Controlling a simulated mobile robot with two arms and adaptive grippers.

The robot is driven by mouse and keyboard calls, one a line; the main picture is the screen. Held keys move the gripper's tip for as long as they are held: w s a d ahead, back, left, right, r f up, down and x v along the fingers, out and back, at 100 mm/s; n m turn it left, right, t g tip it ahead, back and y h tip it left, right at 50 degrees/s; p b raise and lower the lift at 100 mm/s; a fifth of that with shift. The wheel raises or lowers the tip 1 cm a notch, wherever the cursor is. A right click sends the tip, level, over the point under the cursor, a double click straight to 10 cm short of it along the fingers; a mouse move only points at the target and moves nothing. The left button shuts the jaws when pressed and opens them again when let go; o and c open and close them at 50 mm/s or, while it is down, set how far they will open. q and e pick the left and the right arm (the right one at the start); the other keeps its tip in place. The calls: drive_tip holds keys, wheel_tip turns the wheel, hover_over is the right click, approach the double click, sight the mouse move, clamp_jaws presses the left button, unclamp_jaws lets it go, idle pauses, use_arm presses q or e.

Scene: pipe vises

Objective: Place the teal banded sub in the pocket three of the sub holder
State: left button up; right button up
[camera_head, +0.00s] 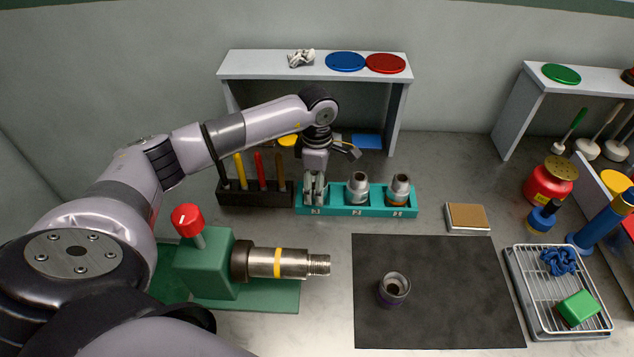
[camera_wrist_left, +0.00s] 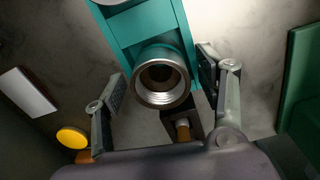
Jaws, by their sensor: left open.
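The teal sub holder (camera_head: 340,210) stands on the bench behind the dark mat. My left gripper (camera_head: 314,190) points down over its left end pocket. In the left wrist view the gripper (camera_wrist_left: 165,95) is open, with a finger on each side of a metal sub (camera_wrist_left: 150,96) with a teal band. That sub appears to sit at the end of the holder (camera_wrist_left: 128,28); its seating is hidden. Another metal sub (camera_head: 357,185) stands in the middle pocket and an orange-banded sub (camera_head: 400,187) in the right one. The pocket labels are too small to read surely. My right gripper is out of view.
A purple-banded sub (camera_head: 394,288) stands on the dark mat (camera_head: 450,300). A green vise (camera_head: 207,265) holds a yellow-banded pipe (camera_head: 290,263) in front of the holder. A black tool rack (camera_head: 255,197) is close left; a grey shelf (camera_head: 285,68) stands behind.

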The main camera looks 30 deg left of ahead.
use_arm(q)
drive_tip(key=shift+r, duration=0.5)
wheel_tip(320, 180, up, 11)
drive_tip(key=b, duration=0.3)
drive_tip(key=shift+r, duration=0.15)
